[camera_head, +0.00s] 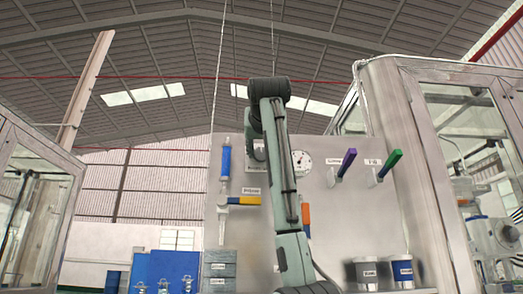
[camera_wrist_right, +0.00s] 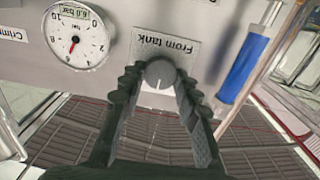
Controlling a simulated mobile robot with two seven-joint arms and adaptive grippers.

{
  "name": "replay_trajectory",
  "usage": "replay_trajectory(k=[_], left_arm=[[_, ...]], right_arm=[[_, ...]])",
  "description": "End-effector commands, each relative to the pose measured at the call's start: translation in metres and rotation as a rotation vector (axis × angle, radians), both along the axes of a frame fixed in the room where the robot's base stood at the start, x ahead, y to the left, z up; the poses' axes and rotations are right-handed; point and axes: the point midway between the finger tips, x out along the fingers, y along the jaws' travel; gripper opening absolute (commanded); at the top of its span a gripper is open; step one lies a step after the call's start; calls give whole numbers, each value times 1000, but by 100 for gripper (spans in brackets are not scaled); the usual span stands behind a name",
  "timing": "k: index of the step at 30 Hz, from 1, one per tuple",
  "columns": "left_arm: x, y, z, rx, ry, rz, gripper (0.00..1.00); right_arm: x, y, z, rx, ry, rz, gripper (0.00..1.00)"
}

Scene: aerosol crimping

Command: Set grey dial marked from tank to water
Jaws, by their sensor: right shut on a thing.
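The grey dial (camera_wrist_right: 160,73) sits on the panel in the right wrist view, beside an upside-down label reading "From tank" (camera_wrist_right: 166,45). A short white mark on the dial points down in that view, away from this label. My right gripper (camera_wrist_right: 158,82) is shut on the dial, with a dark ridged finger on each side of it. In the head view my own right arm rises in front of the panel and hides the dial and the fingertips. My left gripper is in neither view.
A round gauge (camera_head: 302,160) is beside the dial. The panel (camera_head: 325,225) also carries a blue handle (camera_head: 226,161), a yellow-orange handle (camera_head: 243,201), a purple lever (camera_head: 347,162) and a green lever (camera_head: 389,163). Two containers (camera_head: 366,273) (camera_head: 402,271) stand low at the right.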

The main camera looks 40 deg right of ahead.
Motion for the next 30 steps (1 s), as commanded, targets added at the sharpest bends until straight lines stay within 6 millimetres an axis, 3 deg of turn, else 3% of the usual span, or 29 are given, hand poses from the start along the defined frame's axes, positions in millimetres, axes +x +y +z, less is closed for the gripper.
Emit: replay_trajectory(k=[11, 12, 17, 26, 30], left_arm=[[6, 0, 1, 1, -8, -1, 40], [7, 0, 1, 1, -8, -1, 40], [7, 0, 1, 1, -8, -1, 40], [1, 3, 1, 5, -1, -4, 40], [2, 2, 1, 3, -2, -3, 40]], right_arm=[[0, 0, 0, 3, -3, 0, 3], [0, 0, 0, 3, -3, 0, 34], [0, 0, 0, 3, -3, 0, 53], [-1, 1, 0, 3, -3, 0, 53], [-13, 9, 1, 2, -6, 2, 53]])
